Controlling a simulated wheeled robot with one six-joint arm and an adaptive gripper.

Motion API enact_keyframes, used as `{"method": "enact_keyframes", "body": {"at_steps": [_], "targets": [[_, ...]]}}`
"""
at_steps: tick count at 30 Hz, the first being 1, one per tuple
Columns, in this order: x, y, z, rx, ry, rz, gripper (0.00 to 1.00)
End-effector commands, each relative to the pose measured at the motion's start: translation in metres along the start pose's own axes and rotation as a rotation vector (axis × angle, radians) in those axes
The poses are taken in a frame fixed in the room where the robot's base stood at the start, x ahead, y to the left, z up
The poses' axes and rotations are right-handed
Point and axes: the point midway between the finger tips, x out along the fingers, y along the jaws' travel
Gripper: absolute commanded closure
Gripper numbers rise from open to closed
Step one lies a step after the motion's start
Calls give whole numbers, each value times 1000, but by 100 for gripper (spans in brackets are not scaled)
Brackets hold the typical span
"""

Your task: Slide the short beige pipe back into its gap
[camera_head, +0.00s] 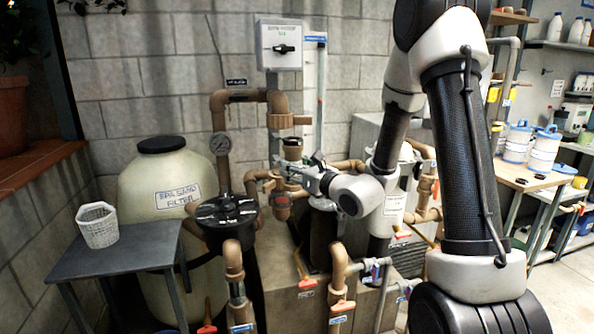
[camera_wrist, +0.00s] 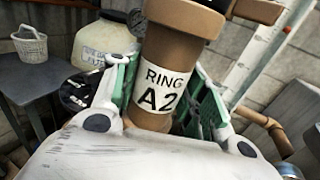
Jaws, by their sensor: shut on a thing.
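The short beige-brown pipe (camera_wrist: 160,62), with a white label reading "RING A2" and a wide collar at its top, is between the green-padded fingers of my gripper (camera_wrist: 163,98). The fingers are shut on it. In the head view my gripper (camera_head: 293,174) reaches in from the right, and the pipe's collared top (camera_head: 292,143) shows above the fingers. The upper fixed pipe fitting (camera_head: 277,101) hangs above and slightly left of the held pipe. Brown pipework with a red part (camera_head: 281,204) is below. The fingers hide the pipe's lower end; I cannot tell whether it touches anything.
A black-lidded pump pot (camera_head: 228,210) and a sand filter tank (camera_head: 165,190) stand left. A grey table (camera_head: 120,250) carries a white basket (camera_head: 98,225). A pressure gauge (camera_head: 220,144) and an upright clear tube (camera_head: 321,95) are close to the pipework.

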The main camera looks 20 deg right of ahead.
Motion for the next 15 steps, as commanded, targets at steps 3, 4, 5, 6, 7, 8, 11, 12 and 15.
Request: {"method": "enact_keyframes", "body": {"at_steps": [3,4,5,6,7,8,11,12,15], "targets": [[13,-6,-2,-1,-1,0,78],[16,-7,-2,-1,0,0,78],[19,-8,-3,-1,-1,0,78],[23,-10,-3,-1,-2,0,78],[26,-11,-3,-1,-2,0,78],[29,-12,-4,-1,-2,0,78],[39,-17,-6,0,-1,0,78],[43,-18,-6,-1,-2,0,78],[53,-22,-7,-1,-2,0,78]]}}
